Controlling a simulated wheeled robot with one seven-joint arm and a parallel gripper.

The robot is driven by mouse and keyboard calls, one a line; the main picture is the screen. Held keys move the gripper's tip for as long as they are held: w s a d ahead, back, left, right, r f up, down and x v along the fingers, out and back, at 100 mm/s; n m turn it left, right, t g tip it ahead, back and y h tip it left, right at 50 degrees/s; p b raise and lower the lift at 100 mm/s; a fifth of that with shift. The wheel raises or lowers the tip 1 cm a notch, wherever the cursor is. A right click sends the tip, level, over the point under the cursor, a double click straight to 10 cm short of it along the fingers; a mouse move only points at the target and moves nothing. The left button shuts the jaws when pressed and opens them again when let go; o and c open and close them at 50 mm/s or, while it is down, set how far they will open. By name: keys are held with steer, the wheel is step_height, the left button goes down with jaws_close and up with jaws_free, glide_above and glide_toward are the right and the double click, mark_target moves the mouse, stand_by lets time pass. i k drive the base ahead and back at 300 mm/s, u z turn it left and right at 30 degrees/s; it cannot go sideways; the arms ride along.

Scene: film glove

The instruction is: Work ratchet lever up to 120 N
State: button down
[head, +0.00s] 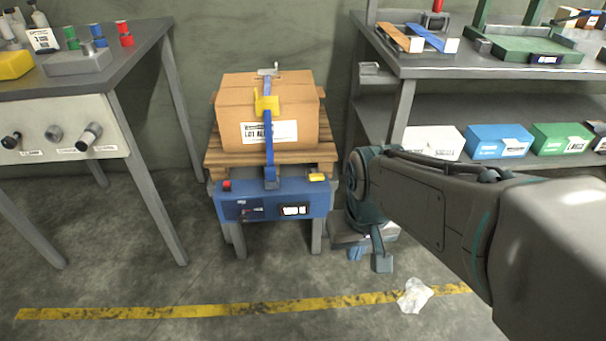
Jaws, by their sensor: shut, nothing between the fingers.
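A cardboard box (241,107) with a white label sits on a wooden pallet (215,158) on a low stand. A blue strap (268,133) runs down its front over a yellow piece (266,104). A grey metal fitting (269,71) sits at the box's top back edge; I cannot tell whether it is the ratchet lever. The strap ends at a grey-blue bracket (271,180) on a blue front unit (235,206). Its small display (294,210) is too small to read. My gripper (382,263) points down, right of the stand, apart from it, shut and empty.
A bench with spools (122,27) and knobs (88,136) stands left. A right-hand shelf holds orange and blue straps (430,37), a green tray (520,48) and cartons (497,142). Crumpled white litter (414,295) lies by the yellow floor line (200,311).

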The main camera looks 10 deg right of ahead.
mark_target(314, 176)
steer(key=u, duration=0.1)
steer(key=k, duration=0.9)
steer(key=u, duration=0.3)
